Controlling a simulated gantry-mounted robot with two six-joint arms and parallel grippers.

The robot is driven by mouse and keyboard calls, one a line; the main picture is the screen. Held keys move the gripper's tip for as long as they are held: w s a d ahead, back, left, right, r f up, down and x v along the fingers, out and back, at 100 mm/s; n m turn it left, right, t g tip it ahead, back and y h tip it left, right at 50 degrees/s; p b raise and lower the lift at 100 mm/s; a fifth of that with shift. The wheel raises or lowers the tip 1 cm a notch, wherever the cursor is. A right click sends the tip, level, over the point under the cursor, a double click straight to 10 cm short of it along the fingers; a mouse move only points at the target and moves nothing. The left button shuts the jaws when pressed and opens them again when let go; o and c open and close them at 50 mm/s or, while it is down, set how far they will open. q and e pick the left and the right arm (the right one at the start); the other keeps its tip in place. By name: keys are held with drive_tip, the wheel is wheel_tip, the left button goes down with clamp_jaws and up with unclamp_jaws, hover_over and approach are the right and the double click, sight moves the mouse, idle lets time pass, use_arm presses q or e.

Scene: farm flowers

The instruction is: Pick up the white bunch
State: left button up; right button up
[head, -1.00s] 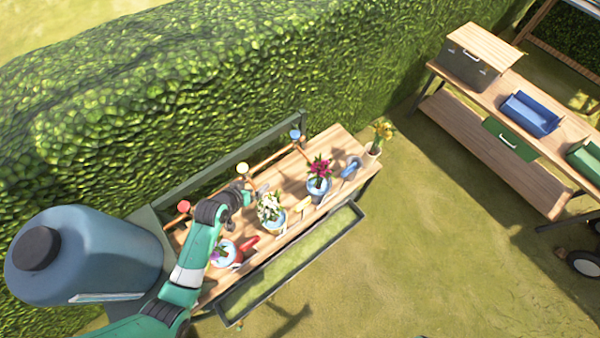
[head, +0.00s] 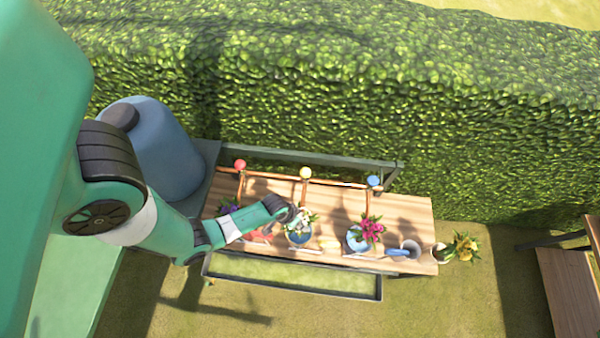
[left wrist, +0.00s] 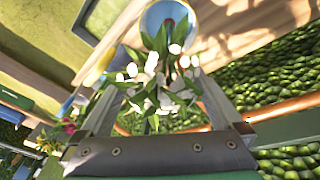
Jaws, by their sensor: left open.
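The white bunch (head: 309,219) stands in a blue pot (head: 300,239) on the wooden bench, below the yellow ball. My left gripper (head: 293,213) is at the bunch, its arm coming in from the left and covering part of the flowers. In the left wrist view my left gripper (left wrist: 158,82) is open, with one finger on each side of the white flowers (left wrist: 150,88). The blue pot (left wrist: 168,18) shows beyond them at the top. I cannot tell whether the fingers touch the stems. My right gripper is not in view.
A magenta bunch (head: 369,229) stands in a pot to the right, then a blue watering can (head: 405,249) and yellow flowers (head: 464,246). Red, yellow and blue balls top the copper rail behind. A purple flower (head: 228,206) is left. A large blue tank (head: 165,150) stands at the left.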

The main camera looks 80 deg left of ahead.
use_arm(q)
drive_tip(key=b+x, duration=0.4)
drive_tip(key=x, duration=0.1)
drive_tip(key=shift+f, duration=0.15)
drive_tip(key=shift+w+f, duration=0.1)
drive_tip(key=shift+f, duration=0.15)
drive_tip(key=shift+r, duration=0.15)
clamp_jaws()
